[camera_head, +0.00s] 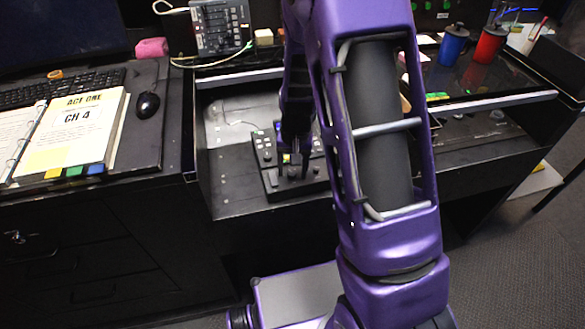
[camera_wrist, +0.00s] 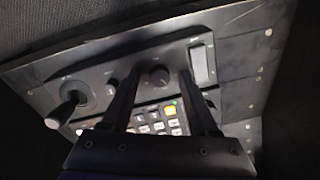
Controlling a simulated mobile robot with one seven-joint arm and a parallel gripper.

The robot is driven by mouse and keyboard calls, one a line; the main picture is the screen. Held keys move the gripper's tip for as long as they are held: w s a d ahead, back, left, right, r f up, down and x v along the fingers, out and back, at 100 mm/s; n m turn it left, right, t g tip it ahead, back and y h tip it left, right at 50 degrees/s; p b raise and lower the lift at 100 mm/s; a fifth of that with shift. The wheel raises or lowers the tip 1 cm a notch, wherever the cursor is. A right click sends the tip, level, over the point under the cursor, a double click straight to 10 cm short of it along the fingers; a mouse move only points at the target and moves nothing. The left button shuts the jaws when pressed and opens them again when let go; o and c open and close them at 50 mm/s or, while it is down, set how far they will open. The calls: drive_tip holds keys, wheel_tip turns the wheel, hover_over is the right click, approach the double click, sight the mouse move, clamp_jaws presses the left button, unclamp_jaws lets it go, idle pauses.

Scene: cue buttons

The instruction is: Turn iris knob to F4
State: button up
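A black control panel (camera_head: 271,183) lies in the desk recess in the head view. It also fills the wrist view (camera_wrist: 103,67). In the wrist view a round dark knob (camera_wrist: 160,76) sits on the panel, with a small light mark; I take it for the iris knob, but its label and setting are too small to read. My gripper (camera_wrist: 158,73) is open, one finger on each side of the knob, with a visible gap on both sides. I cannot tell how far above the panel the tips are. In the head view my gripper (camera_head: 294,158) is partly hidden over the panel.
A joystick (camera_wrist: 73,105) stands left of the knob in the wrist view. A button pad (camera_wrist: 155,125) lies below, with a yellow lit button. A rocker-like switch (camera_wrist: 202,64) is at the right. An open binder (camera_head: 85,125) and mouse (camera_head: 148,105) lie on the left desk.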

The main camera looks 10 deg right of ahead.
wheel_tip(320, 180, up, 17)
drive_tip(key=s+p, duration=0.1)
drive_tip(key=p, duration=0.2)
drive_tip(key=shift+d+r, duration=0.2)
drive_tip(key=shift+d, duration=0.1)
drive_tip(key=shift+s, duration=0.1)
